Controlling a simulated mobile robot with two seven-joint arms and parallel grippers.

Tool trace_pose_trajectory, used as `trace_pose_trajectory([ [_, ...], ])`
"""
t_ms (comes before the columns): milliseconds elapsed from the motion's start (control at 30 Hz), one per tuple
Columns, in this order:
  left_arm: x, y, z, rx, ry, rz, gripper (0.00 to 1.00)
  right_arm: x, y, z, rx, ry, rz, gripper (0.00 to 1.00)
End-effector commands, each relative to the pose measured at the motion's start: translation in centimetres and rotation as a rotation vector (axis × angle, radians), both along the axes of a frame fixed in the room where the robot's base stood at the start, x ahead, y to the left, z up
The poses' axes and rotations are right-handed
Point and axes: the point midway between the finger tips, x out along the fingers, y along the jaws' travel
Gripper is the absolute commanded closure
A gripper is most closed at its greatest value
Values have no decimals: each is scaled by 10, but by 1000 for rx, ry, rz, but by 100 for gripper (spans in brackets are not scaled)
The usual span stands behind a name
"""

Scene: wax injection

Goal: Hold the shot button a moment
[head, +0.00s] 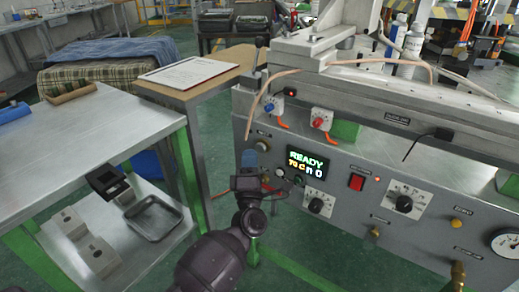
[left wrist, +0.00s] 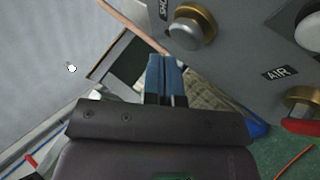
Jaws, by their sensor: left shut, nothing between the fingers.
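The shot button (left wrist: 193,27) is a silver cap in a brass ring on the grey machine panel; its label is partly cut off in the left wrist view. In the head view the button (head: 262,146) shows at the panel's left end. My left gripper (head: 249,158) has its blue fingertips just left of and below it. In the left wrist view the fingertips of the left gripper (left wrist: 165,75) are pressed together, empty, and appear apart from the button. My right gripper is not in view.
The panel display (head: 306,165) reads READY. A red switch (head: 356,182), blue knob (head: 271,106) and red knob (head: 322,118) are on the machine. In the left wrist view a knob sits by the AIR label (left wrist: 279,73). A metal bench (head: 90,140) stands left.

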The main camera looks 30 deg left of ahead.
Motion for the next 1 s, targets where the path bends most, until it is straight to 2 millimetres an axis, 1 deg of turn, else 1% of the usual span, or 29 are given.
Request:
trace_pose_trajectory([
  [167,1,0,0,0,0,0,100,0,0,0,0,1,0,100],
  [467,8,0,-1,1,0,1,100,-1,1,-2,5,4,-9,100],
  [1000,10,-1,0,0,0,0,100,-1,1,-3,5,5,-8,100],
])
